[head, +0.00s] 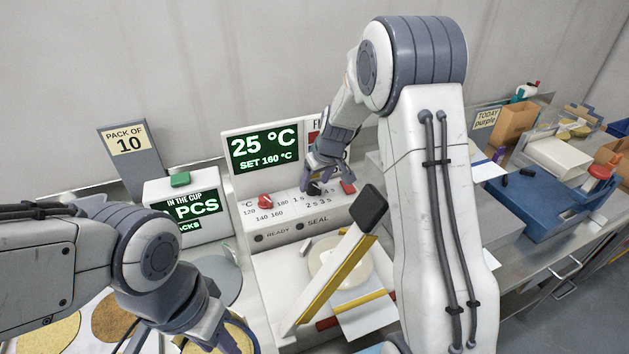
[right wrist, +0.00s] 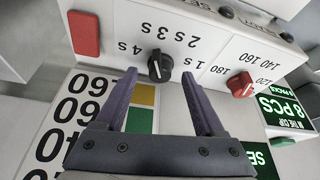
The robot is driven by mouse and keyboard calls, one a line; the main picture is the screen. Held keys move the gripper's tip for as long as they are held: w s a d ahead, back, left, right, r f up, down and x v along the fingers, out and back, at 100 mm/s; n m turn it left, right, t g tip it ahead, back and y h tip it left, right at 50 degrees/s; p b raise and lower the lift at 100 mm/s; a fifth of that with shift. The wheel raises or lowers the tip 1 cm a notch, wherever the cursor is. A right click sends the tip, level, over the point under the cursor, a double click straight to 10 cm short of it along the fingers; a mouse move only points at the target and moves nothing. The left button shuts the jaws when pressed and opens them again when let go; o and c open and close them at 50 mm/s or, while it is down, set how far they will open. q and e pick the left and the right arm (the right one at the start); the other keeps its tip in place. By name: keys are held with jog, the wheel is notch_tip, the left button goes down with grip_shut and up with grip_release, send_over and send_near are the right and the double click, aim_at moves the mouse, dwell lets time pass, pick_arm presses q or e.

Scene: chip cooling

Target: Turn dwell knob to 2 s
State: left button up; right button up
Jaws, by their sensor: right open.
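The black dwell knob (right wrist: 159,66) sits on the white front panel of the sealing machine, with 1 s, 2 s, 3 s and 4 s printed around it. In the right wrist view it appears upside down, between and slightly beyond my right fingertips (right wrist: 158,75). I cannot clearly tell which mark its pointer faces. In the head view my right gripper (head: 325,178) is open at the panel and partly hides the knob (head: 313,188). No finger visibly grips it. My left gripper (head: 218,338) is low at the left, its fingertips partly cut off.
A red temperature knob (right wrist: 240,84) is beside the dwell knob; a red button (right wrist: 84,33) is on its other side. The display (head: 263,149) reads 25 °C, set 160 °C. A black-ended lever (head: 369,208) stands in front of the panel.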

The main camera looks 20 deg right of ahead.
jog(key=shift+x, duration=0.85)
